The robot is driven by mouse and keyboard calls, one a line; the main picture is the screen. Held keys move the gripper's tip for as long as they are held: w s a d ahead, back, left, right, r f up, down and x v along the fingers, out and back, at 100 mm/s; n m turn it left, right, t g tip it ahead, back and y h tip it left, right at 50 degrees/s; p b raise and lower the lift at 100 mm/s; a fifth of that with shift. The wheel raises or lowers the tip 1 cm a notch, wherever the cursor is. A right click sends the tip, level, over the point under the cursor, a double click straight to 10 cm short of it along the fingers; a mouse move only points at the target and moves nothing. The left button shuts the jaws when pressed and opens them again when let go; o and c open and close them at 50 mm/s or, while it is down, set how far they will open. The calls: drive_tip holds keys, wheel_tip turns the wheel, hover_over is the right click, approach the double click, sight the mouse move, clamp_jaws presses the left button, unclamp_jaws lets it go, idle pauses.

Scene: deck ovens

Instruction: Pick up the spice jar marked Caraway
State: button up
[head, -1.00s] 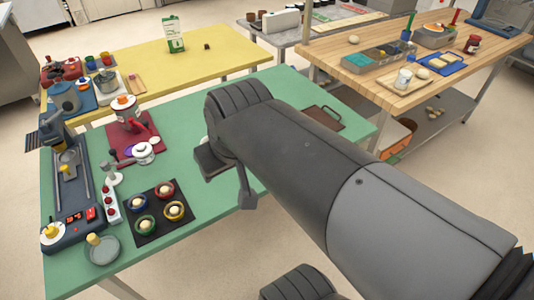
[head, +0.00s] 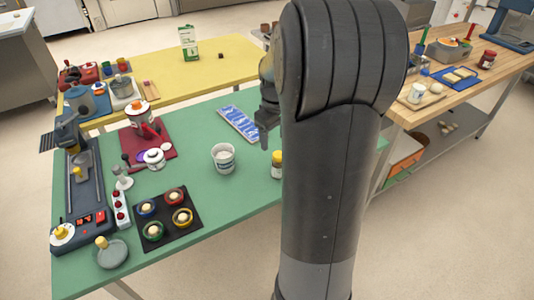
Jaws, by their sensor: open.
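A small jar with a yellow lid (head: 277,165) stands upright on the green table, partly hidden by my arm; its label is too small to read, so I cannot tell whether it is the Caraway jar. A dark red jar (head: 487,60) stands on the wooden table at the right, its label unreadable too. My gripper (head: 264,138) shows beside my arm, over the green table, a little above and left of the yellow-lidded jar in the picture and apart from it. It is open and empty. My arm hides part of the table to the right.
A white tub (head: 223,160) stands left of the yellow-lidded jar. A blue patterned tray (head: 239,123) lies behind. A black mat (head: 165,218) with several coloured bowls lies at the front left. A red board (head: 148,140) holds a pot. Green surface shows between tub and jar.

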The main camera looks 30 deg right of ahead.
drive_tip(key=shift+w+d+f, duration=0.25)
drive_tip(key=shift+d+f, duration=0.6)
drive_tip(key=shift+f, duration=0.05)
wheel_tip(320, 180, down, 11)
drive_tip(key=shift+s+r, duration=0.1)
drive_tip(key=shift+c, duration=0.2)
drive_tip(key=c, duration=1.1)
